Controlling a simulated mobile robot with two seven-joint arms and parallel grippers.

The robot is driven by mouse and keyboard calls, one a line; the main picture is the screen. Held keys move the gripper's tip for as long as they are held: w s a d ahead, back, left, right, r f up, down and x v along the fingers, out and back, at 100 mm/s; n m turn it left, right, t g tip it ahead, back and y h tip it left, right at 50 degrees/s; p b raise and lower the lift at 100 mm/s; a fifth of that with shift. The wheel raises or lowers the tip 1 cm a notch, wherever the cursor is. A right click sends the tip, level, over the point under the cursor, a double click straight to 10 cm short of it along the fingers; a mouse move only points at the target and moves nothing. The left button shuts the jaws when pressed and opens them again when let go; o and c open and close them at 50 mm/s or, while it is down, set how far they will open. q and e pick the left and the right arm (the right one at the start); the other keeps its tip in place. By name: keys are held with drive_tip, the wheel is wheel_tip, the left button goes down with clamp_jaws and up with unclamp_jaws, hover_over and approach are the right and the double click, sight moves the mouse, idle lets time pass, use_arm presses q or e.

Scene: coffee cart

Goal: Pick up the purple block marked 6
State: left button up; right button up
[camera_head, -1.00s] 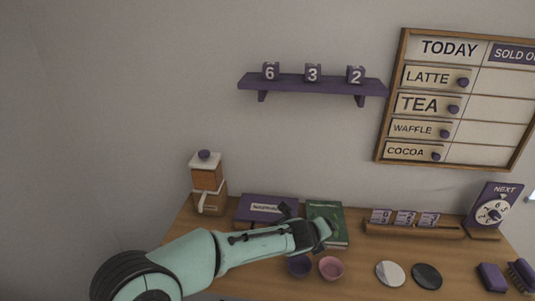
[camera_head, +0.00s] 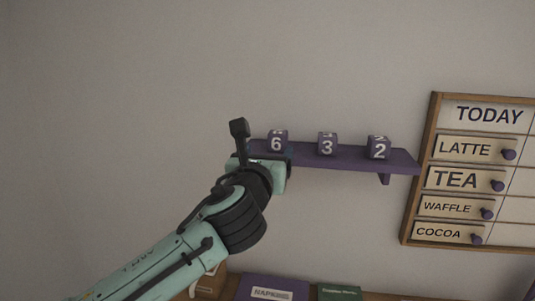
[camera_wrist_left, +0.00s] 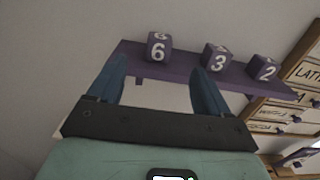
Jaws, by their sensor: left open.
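The purple block marked 6 (camera_head: 277,140) sits at the left end of the purple wall shelf (camera_head: 350,157). In the left wrist view the block marked 6 (camera_wrist_left: 158,48) shows beyond and between the two fingers. My left gripper (camera_wrist_left: 158,88) is open and empty, pointing toward the shelf and short of the block. In the head view my left gripper (camera_head: 262,146) is raised at the shelf's left end, and its wrist hides part of that end. My right gripper is not in view.
On the same shelf stand the block marked 3 (camera_head: 327,145) and the block marked 2 (camera_head: 378,149), with gaps between them. The menu board (camera_head: 470,170) hangs to the right. A purple box (camera_head: 270,289) and a green book (camera_head: 340,292) lie on the counter below.

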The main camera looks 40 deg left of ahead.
sight(277, 136)
use_arm(q)
drive_tip(key=p+x, duration=0.3)
drive_tip(key=x, duration=0.9)
drive_tip(key=shift+w+a, duration=0.1)
drive_tip(key=shift+w, duration=0.3)
drive_tip(key=shift+w+a+f+p, duration=0.1)
drive_tip(key=shift+w+a+p, duration=0.2)
drive_tip(key=shift+w, duration=0.15)
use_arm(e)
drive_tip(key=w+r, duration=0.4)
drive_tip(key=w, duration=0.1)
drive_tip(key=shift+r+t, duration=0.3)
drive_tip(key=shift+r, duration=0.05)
use_arm(q)
drive_tip(key=shift+s, duration=0.15)
drive_tip(key=shift+c, duration=1.2)
drive_tip(key=c, duration=0.8)
